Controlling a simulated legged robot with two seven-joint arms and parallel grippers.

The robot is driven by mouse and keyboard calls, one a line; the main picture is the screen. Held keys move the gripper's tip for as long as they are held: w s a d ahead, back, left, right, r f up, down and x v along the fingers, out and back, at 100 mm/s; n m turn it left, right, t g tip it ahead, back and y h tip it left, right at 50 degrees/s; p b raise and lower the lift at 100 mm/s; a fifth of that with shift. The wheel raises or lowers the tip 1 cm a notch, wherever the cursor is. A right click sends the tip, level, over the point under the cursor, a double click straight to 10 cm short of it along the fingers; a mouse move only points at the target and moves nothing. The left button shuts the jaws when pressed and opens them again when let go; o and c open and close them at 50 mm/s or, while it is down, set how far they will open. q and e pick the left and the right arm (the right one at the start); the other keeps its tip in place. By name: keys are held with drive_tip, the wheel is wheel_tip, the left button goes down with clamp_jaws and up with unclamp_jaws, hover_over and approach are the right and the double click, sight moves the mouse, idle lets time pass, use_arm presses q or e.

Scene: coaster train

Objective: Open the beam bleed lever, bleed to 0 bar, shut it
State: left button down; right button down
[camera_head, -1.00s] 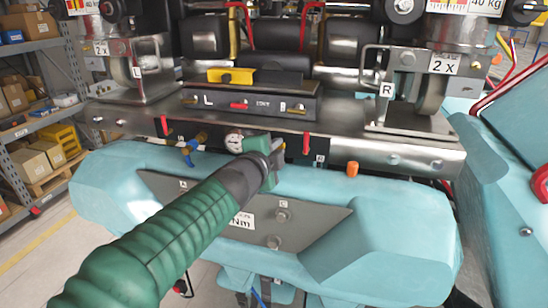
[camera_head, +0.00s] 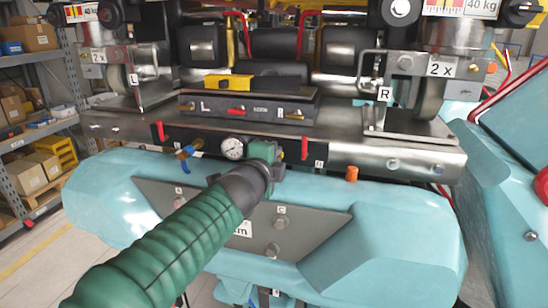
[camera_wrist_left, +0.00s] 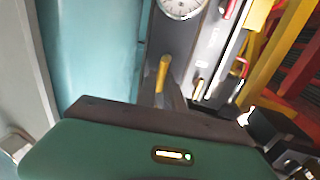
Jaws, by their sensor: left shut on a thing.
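My left gripper (camera_head: 268,152) comes in from the lower left on its green sleeved arm and reaches the front of the metal beam (camera_head: 345,152). It is just right of the round white pressure gauge (camera_head: 233,148), whose reading is too small to tell. In the left wrist view the dark fingers (camera_wrist_left: 163,95) are closed around a short yellow lever (camera_wrist_left: 163,72), which looks like the bleed lever. The gripper hides this lever in the head view. The gauge also shows at the top of the wrist view (camera_wrist_left: 180,8), cut off. My right gripper is not in view.
A blue-handled brass valve (camera_head: 187,153) is left of the gauge. Red levers hang at the left (camera_head: 160,131) and right (camera_head: 304,147) of the beam. A panel with small levers (camera_head: 248,108) is above.

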use_arm(q)
drive_tip(key=c, duration=1.7)
unclamp_jaws()
drive_tip(key=shift+f, duration=0.1)
drive_tip(key=shift+c, duration=0.2)
drive_tip(key=shift+o, duration=1.4)
drive_tip(key=shift+w+d, duration=0.15)
drive_tip(key=shift+w, duration=0.05)
drive_tip(key=shift+s, duration=0.1)
drive_tip(key=v, duration=1.6)
drive_tip(key=shift+s, duration=0.4)
drive_tip(key=shift+w, duration=0.1)
